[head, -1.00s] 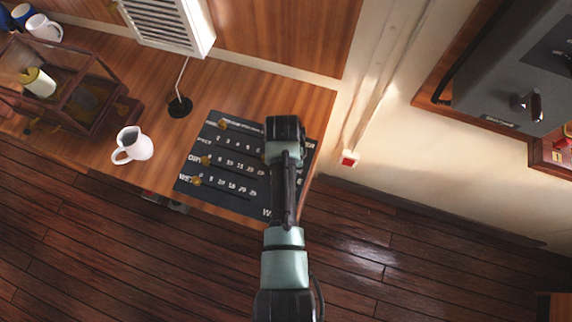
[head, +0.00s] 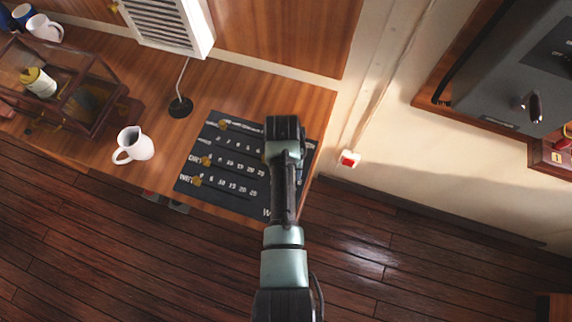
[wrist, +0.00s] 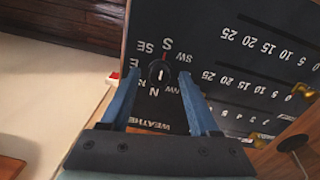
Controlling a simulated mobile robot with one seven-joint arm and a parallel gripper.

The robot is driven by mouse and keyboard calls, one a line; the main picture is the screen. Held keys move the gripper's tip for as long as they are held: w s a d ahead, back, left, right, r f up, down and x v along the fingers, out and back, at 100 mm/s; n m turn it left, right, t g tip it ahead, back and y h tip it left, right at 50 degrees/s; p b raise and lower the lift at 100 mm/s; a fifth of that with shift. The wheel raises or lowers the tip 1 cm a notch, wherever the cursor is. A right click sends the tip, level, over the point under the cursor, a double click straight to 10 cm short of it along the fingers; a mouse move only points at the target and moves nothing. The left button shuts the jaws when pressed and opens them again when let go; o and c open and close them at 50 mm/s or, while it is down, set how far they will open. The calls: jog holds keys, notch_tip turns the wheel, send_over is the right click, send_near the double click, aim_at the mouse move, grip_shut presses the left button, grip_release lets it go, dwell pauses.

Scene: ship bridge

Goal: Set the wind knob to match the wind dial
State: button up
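The black weather panel (head: 222,193) lies on the wooden desk, with rows of numbered scales. In the wrist view the panel shows a small round black knob (wrist: 157,73) inside a ring of compass letters, with S at the top and N at the bottom. A red mark lies between the knob and S. The knob has a small light mark, but its exact heading is hard to read. My gripper (wrist: 159,78) is open, its two blue fingers on either side of the knob; contact cannot be told. In the head view my arm hides the gripper and knob. I cannot identify a separate wind dial.
Brass slider knobs (head: 197,181) sit at the left of the panel's scales. A white jug (head: 132,146), a microphone base (head: 180,107) and a glass case (head: 98,78) stand left of the panel. A red wall button (head: 349,159) is to the right.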

jog(key=shift+r, duration=0.1)
notch_tip(320, 180, up, 13)
jog(key=b, duration=0.1)
jog(key=shift+a, duration=0.2)
dwell(0.8)
jog(key=w+r+t+b, duration=0.1)
jog(key=w+r+t, duration=0.35)
jog(key=r, duration=0.45)
jog(key=w+r+n+t+b, duration=0.1)
jog(key=w+r+t, duration=0.3)
jog(key=w+r, duration=0.3)
jog(key=w+r+t+b, duration=0.1)
jog(key=w+r+t, duration=0.35)
jog(key=r, duration=0.55)
notch_tip(320, 180, up, 12)
jog(key=s+t, duration=0.3)
jog(key=t, duration=0.2)
jog(key=s+r+t+b, duration=0.1)
jog(key=s+r+t, duration=0.3)
jog(key=s+r, duration=0.3)
jog(key=s+r+t+b, duration=0.1)
jog(key=s+r+t, duration=0.4)
jog(key=r, duration=0.7)
jog(key=s, duration=0.2)
jog(key=shift+s+d+r+n, duration=0.3)
jog(key=shift+s+d+n, duration=0.05)
jog(key=shift+d+n, duration=0.05)
